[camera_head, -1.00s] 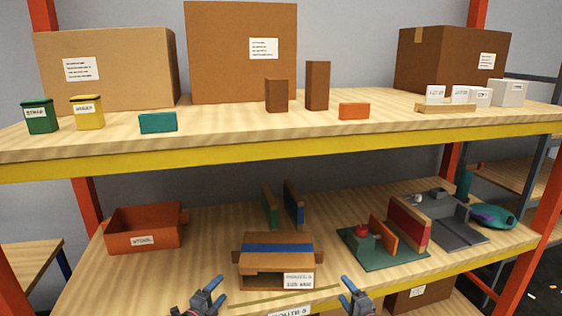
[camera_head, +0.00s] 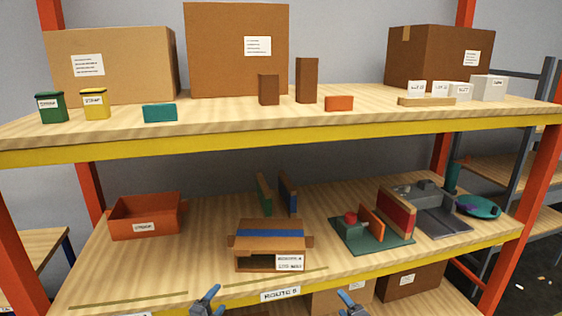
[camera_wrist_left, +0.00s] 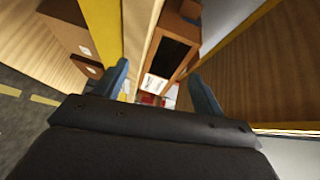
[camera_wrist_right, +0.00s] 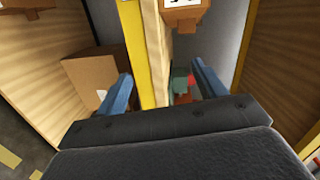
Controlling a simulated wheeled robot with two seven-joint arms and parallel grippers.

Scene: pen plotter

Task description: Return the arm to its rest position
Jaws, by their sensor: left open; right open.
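My right gripper (camera_head: 350,303) is at the bottom edge too, further right, in front of the shelf. In the right wrist view (camera_wrist_right: 160,90) its fingers are apart with nothing between them. Most of both arms is out of the head view.
The lower shelf holds an orange bin (camera_head: 145,216), a green plate with a red knob (camera_head: 370,240) and a grey device (camera_head: 430,212). The yellow-edged upper shelf (camera_head: 240,140) holds cartons and small blocks. Cardboard boxes (camera_head: 412,281) stand below the lower shelf.

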